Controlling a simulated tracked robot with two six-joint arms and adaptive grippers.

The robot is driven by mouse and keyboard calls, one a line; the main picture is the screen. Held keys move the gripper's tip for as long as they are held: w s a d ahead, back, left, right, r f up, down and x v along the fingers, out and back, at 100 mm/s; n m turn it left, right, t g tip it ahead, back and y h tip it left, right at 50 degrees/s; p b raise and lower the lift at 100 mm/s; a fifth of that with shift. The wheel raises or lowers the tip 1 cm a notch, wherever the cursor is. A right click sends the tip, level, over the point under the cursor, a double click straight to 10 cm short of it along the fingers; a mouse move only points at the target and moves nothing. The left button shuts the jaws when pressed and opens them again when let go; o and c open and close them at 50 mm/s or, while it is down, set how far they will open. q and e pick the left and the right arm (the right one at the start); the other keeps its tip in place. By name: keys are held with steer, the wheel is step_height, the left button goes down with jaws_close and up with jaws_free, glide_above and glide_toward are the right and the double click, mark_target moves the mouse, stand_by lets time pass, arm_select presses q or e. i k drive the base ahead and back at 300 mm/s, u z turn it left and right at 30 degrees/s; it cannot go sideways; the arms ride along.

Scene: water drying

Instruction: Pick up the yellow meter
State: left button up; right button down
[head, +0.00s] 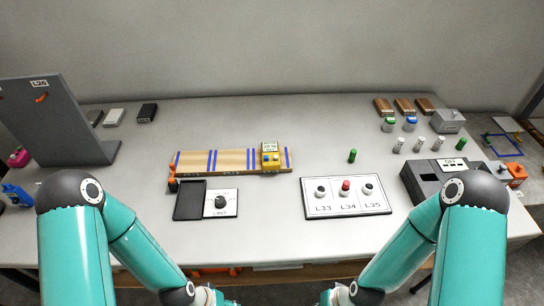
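The yellow meter (270,158) is a small yellow block with a pale display on its upper face. It sits at the right part of a wooden board (200,161) with blue stripes, near the middle of the table. My two teal arms come in from the lower left and lower right. Their ends run off the bottom edge of the head view, well in front of the meter, so neither gripper's fingers can be seen.
A black tray (188,204) and a dial plate (221,210) lie in front of the board. A labelled panel (347,210) lies to the right, with a green cylinder (352,156) behind it. A dark upright panel (55,120) stands at left. The table behind the board is clear.

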mark_target(271, 148)
steer(key=z, duration=1.45)
steer(key=i, duration=0.1)
steer(key=u, duration=2.95)
steer(key=k, duration=1.7)
steer(key=z, duration=0.25)
steer(key=i, duration=1)
steer(key=z, duration=0.1)
